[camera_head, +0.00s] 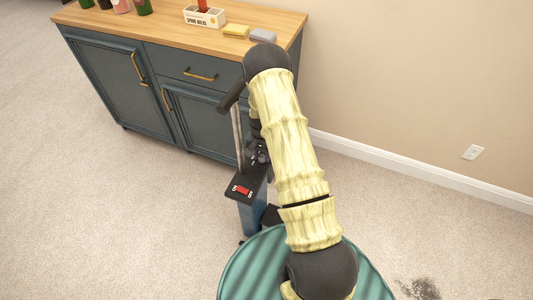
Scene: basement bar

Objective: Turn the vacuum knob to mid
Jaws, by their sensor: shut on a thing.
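The vacuum (252,217) stands upright on the carpet, with a blue lower body and a dark top. A red switch (243,190) is on its near top face. A silver pole rises from it to a dark handle (232,96). My arm reaches up and bends over toward it. My gripper (262,157) is small and dark at the vacuum's upper part, partly hidden behind my pale arm. It is shut on the vacuum knob. The knob is too small and covered to read its setting.
A dark blue cabinet (110,80) with a wooden top (150,27) stands close behind the vacuum. Bottles, a white box (204,17), a yellow sponge (236,30) and a grey block (263,35) sit on it. Carpet is clear at left. A dark smudge (420,289) marks the lower right.

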